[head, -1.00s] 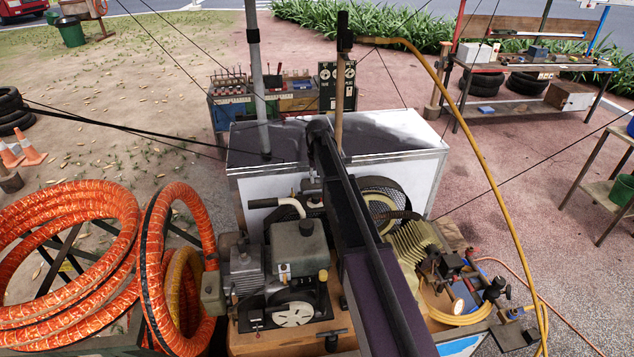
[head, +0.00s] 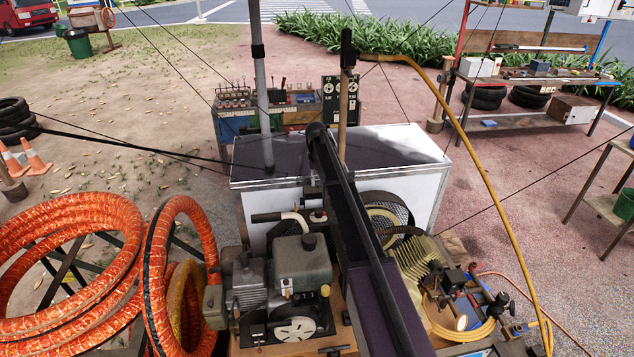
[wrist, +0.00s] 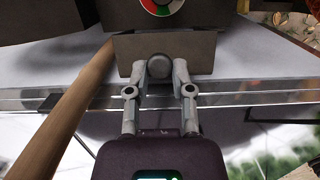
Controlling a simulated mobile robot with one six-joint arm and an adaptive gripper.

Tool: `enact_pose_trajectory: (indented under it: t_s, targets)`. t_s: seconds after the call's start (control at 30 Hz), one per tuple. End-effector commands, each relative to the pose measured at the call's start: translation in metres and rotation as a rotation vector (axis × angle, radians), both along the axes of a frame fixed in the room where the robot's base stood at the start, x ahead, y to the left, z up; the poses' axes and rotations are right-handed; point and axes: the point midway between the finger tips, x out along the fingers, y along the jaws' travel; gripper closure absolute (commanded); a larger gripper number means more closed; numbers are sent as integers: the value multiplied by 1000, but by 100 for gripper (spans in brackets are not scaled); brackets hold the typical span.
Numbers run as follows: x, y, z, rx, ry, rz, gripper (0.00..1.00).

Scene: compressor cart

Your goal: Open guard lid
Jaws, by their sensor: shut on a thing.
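In the wrist view, my gripper (wrist: 158,78) is shut on a round dark grey knob (wrist: 159,66). The knob sits in front of a flat grey-brown plate (wrist: 128,50), which I take to be part of the guard lid; I cannot tell how far it is open. A larger dark body with a red, green and white dial (wrist: 162,3) shows above the plate. In the head view, my arm reaches up to the middle of the cart and hides the gripper and the knob.
A white box (head: 400,185) with a dark top stands behind the engine (head: 300,270). A wooden pole (head: 343,110) rises close beside my arm, and it shows left of the gripper in the wrist view (wrist: 65,115). Orange hose coils (head: 75,265) lie left; a yellow hose (head: 490,190) arches right.

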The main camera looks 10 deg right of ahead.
Motion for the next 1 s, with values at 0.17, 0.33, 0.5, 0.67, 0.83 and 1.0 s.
enact_pose_trajectory:
  t_s: [0.17,0.33,0.5,0.67,0.83,1.0]
  targets:
    - [0,0,-1,-1,-2,0,67]
    - [0,0,0,-1,-1,0,36]
    - [-1,1,0,0,0,1,36]
    - [-1,1,0,0,-1,1,36]
    - [-5,2,0,0,-19,2,36]
    - [-13,2,0,0,-67,2,36]
